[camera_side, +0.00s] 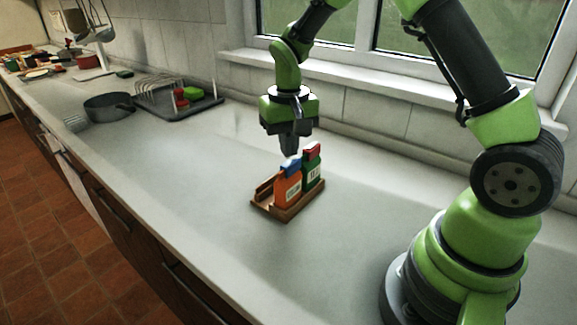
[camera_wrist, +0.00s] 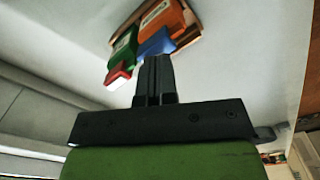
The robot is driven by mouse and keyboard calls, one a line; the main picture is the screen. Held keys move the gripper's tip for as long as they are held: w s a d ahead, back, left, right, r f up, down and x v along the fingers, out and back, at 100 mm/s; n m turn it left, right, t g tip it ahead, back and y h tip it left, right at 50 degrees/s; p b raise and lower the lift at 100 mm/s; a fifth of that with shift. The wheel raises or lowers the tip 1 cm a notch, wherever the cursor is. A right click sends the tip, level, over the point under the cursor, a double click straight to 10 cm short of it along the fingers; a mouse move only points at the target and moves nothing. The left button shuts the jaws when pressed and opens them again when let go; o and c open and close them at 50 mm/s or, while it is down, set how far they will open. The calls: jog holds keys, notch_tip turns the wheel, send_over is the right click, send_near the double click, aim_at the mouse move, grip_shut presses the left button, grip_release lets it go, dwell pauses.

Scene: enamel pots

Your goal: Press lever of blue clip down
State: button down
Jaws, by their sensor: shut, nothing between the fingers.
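The blue clip (camera_side: 291,168) sits on top of an orange pack (camera_side: 287,190) standing in a small wooden rack (camera_side: 267,209). In the wrist view the blue clip (camera_wrist: 157,45) shows just beyond my fingertips. Its lever cannot be made out clearly. My gripper (camera_side: 290,153) points down, shut and empty, just above the blue clip. The shut fingers also show in the wrist view (camera_wrist: 154,60), partly in front of the clip. Whether they touch it cannot be told.
A green pack (camera_side: 313,173) with a red clip (camera_side: 312,150) stands close beside the orange pack. A dish rack (camera_side: 180,104) and a grey pan (camera_side: 107,107) are further left. The counter around the wooden rack is clear.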

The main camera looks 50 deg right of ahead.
dwell(0.5)
jog(key=shift+r, duration=3.4)
jog(key=shift+r, duration=0.15)
jog(key=s+a+r+n+t+y, duration=0.1)
jog(key=s+a+r+t, duration=0.2)
jog(key=s, duration=0.6)
jog(key=s+a+r+n+t+y, duration=0.1)
jog(key=s+a+r+t, duration=0.3)
jog(key=s, duration=0.5)
jog(key=shift+s+r, duration=0.35)
jog(key=shift+r, duration=1.05)
